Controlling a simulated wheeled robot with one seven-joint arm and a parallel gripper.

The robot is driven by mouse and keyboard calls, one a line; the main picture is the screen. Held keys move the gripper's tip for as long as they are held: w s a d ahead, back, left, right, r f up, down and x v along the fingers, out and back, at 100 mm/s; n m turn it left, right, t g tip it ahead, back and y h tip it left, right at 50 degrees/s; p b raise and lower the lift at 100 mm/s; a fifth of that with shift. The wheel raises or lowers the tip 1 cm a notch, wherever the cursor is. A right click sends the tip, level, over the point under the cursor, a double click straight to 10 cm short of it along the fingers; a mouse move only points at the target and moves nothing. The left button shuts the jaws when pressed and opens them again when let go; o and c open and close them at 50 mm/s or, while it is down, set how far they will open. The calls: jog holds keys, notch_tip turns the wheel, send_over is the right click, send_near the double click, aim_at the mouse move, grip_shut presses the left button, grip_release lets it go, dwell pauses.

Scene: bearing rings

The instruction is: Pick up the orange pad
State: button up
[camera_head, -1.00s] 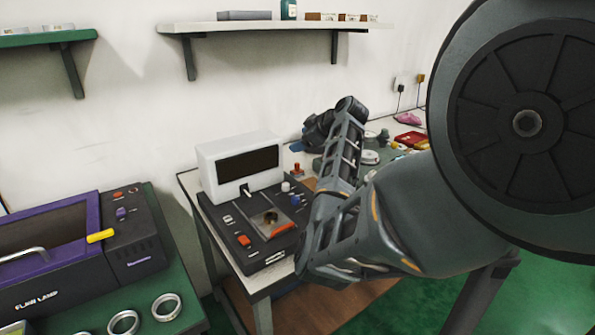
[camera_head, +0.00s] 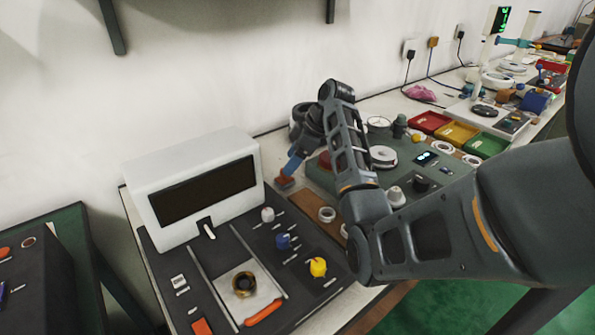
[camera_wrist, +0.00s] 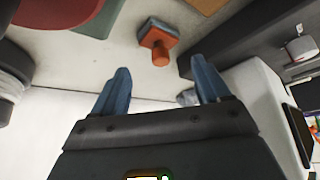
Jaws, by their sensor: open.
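The orange pad (camera_wrist: 159,42) shows in the wrist view as a small block with an orange face, a grey-blue layer and a round orange knob. It lies on the pale table top, just beyond my fingertips and roughly centred between them. My gripper (camera_wrist: 160,68) is open, with its two blue fingers apart and nothing between them. In the head view, the orange pad (camera_head: 285,183) is a small orange patch directly below my blue gripper fingers (camera_head: 293,163). Part of it is hidden there, and I cannot tell whether the fingers touch it.
A white box with a dark screen (camera_head: 205,188) stands left of my gripper, on a black control panel (camera_head: 222,262) with knobs. A green mat (camera_head: 320,178) with a white ring (camera_head: 383,156) lies to the right. Red (camera_head: 428,121), yellow (camera_head: 456,133) and green (camera_head: 486,146) trays stand farther right.

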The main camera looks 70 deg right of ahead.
aim_at(284, 176)
jog(key=shift+x, duration=0.85)
jog(key=shift+a+p+x, duration=0.15)
jog(key=shift+p+x, duration=0.05)
jog(key=shift+x, duration=1.05)
jog(key=shift+a+p+x, duration=0.1)
jog(key=shift+p+x, duration=0.1)
jog(key=shift+x, duration=1.05)
jog(key=c, duration=1)
